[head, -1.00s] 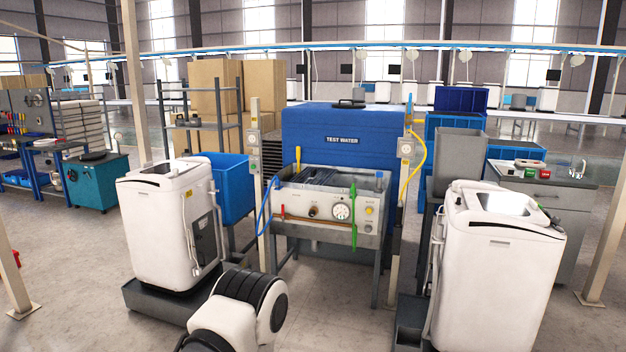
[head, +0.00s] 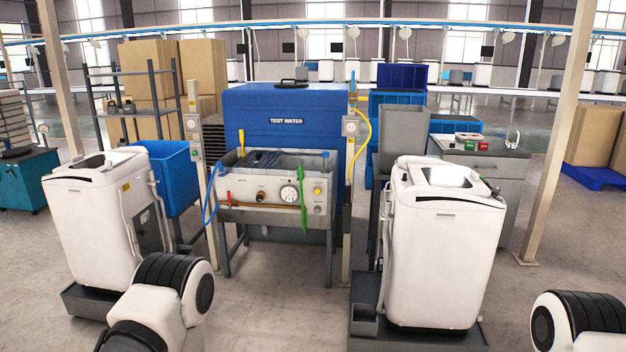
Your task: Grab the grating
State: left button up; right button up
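No grating shows clearly. Dark slats or bars, which may be a grating, lie in the metal test basin (head: 228,192) in the middle of the view; they are too small to tell. The basin stands on legs in front of a blue tank (head: 290,100) marked TEST WATER. Its front has a gauge, knobs, a blue hose and a green handle. Parts of my two arms show at the bottom left and bottom right. Neither gripper is in view.
White washing machines stand at left (head: 88,225) and right (head: 440,255) of the basin, on dark bases. Posts flank the basin. A blue bin (head: 180,180) and a grey bin (head: 403,130) stand behind the machines. The floor (head: 275,300) between the machines is clear.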

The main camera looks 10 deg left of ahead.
aim_at(258, 154)
jog(key=i+j+u, duration=0.35)
jog(key=i, duration=0.9)
jog(key=i+j+u, duration=0.1)
jog(key=i+u, duration=0.25)
jog(key=i, duration=0.95)
